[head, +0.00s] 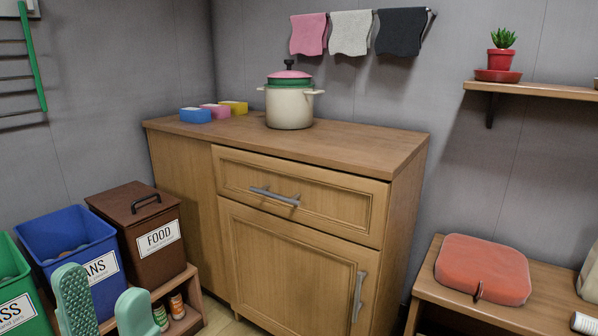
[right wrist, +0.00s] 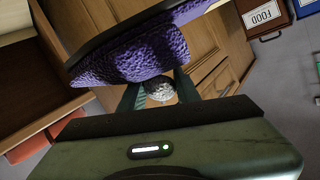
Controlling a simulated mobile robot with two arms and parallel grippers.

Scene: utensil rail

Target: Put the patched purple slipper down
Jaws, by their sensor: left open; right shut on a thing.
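The purple slipper (right wrist: 125,60) shows in the right wrist view, with a knobbly purple surface and a dark edge. A grey speckled rounded part (right wrist: 160,88) sits between the fingers; I cannot tell if it is the patch. My right gripper (right wrist: 158,80) is shut on the slipper and holds it in front of the wooden cabinet. The slipper is cut off by the picture's top edge and is not in the head view. My left gripper (head: 103,290) is open and empty at the bottom left of the head view, in front of the bins.
A wooden cabinet (head: 290,235) bears a cream pot (head: 289,107) and blue, pink and yellow pieces at its back left. A low bench (head: 450,300) at right holds a red cushion (head: 483,268). Bins, including a brown FOOD bin (head: 150,240), stand at left. The cabinet top's front is clear.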

